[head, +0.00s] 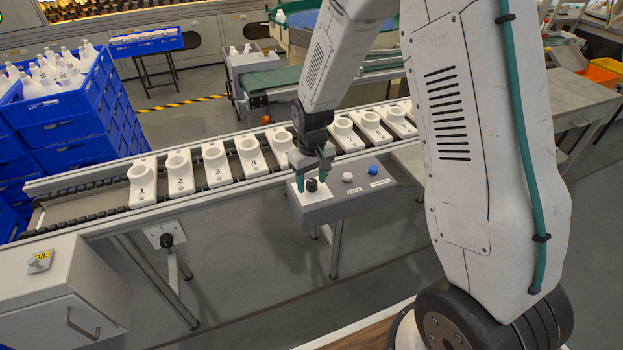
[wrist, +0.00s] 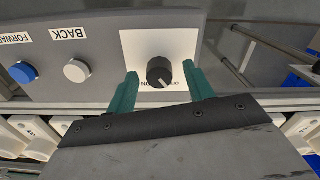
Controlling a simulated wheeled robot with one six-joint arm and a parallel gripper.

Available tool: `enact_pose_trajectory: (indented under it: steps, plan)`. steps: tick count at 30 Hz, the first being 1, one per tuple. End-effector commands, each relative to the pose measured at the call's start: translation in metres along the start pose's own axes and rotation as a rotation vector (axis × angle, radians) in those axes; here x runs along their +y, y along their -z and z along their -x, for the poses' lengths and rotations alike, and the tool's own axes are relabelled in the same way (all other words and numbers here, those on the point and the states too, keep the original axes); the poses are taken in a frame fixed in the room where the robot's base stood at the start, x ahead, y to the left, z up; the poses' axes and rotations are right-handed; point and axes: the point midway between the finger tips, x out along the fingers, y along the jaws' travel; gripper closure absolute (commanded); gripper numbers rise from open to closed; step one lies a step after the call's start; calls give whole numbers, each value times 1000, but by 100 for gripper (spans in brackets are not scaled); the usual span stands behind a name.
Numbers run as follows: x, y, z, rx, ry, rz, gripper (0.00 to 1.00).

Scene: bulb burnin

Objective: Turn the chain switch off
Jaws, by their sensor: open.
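A black rotary knob (wrist: 160,71) sits on a white plate (wrist: 140,42) on the grey control box. In the wrist view its light pointer mark faces down, toward a partly hidden upside-down label that seems to end in "ON". The same knob (head: 311,186) shows in the head view at the box's left end. My gripper (wrist: 160,76) is open, with one teal finger on each side of the knob and a visible gap to each. In the head view my gripper (head: 311,178) is over this knob.
The box (head: 338,205) also has a white BACK button (head: 348,177) and a blue FORWARD button (head: 373,170). A chain conveyor (head: 75,202) with numbered white holders runs behind. Another black knob (head: 166,240) is on a plate below the conveyor. Blue crates (head: 80,135) stand left.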

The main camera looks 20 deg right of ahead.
Motion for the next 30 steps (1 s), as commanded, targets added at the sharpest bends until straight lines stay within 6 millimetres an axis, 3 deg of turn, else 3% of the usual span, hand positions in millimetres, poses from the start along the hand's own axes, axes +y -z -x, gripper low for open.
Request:
enact_pose_trajectory:
  steps: [5, 15, 21, 30]
  plan:
    - [0, 1, 14, 3, 0, 0, 48]
    - [0, 1, 68, 3, 0, 1, 48]
    - [0, 0, 78, 1, 0, 1, 48]
    - [0, 0, 78, 0, 0, 1, 48]
